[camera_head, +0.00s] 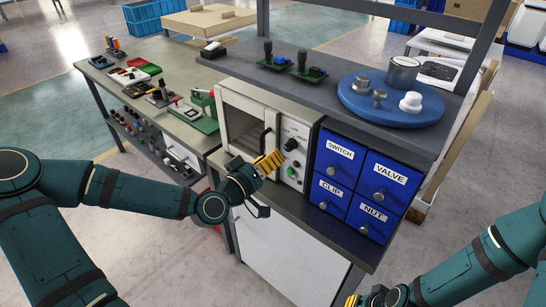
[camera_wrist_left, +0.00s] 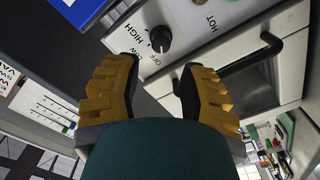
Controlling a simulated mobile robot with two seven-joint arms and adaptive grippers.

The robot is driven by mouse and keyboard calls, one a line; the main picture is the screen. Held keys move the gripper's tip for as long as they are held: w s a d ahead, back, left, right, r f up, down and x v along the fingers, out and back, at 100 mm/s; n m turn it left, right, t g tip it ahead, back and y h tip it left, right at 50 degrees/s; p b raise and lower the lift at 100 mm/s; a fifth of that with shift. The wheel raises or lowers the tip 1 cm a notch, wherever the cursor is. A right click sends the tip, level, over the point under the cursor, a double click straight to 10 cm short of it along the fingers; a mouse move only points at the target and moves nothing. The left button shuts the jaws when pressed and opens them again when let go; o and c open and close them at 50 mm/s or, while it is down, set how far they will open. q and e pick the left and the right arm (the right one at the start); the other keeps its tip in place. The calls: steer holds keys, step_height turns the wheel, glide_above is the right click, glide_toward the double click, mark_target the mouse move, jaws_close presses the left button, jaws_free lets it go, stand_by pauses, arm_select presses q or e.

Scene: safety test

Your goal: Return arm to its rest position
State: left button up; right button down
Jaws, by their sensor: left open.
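My left arm (camera_head: 130,192) reaches in from the left. Its gripper (camera_head: 268,163) is in front of the white oven (camera_head: 300,133), near the oven's handle and control panel. In the left wrist view the yellow fingers of my left gripper (camera_wrist_left: 160,68) are apart with nothing between them. Whether the fingers touch the panel is unclear. My right gripper (camera_head: 354,300) is mostly cut off at the bottom edge.
A blue drawer unit (camera_head: 360,176), labelled SWITCH, VALVE, CLIP and NUT, stands right of the oven. A blue turntable (camera_head: 385,113) with metal and white parts sits on the shelf above. A workbench (camera_head: 180,75) with small items is at left.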

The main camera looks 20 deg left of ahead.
stand_by(0.3)
arm_select(q)
steer(key=s+d+f+g, duration=0.2)
steer(key=d+f, duration=0.1)
steer(key=f, duration=0.2)
steer(key=s+d+f+m+g+h, duration=0.1)
steer(key=s+d+f+g, duration=0.1)
steer(key=d+f+g, duration=0.1)
steer(key=s+d+f+m+g, duration=0.1)
steer(key=s+d+f+g, duration=0.1)
steer(key=d+f, duration=0.3)
steer(key=shift+d+f+g+h, duration=0.15)
steer(key=shift+f+g, duration=0.15)
steer(key=shift+f, duration=0.5)
steer(key=shift+d+f+g+h, duration=0.15)
steer(key=shift+f+g, duration=0.15)
steer(key=shift+f, duration=0.5)
steer(key=s+a+f+m+g+y, duration=0.1)
steer(key=s+a+f+g+y, duration=0.1)
steer(key=s+f+g+y, duration=0.2)
steer(key=s+f+g, duration=0.3)
steer(key=s+f, duration=0.4)
steer(key=shift+s+f+m, duration=0.25)
steer(key=shift+f+m, duration=0.05)
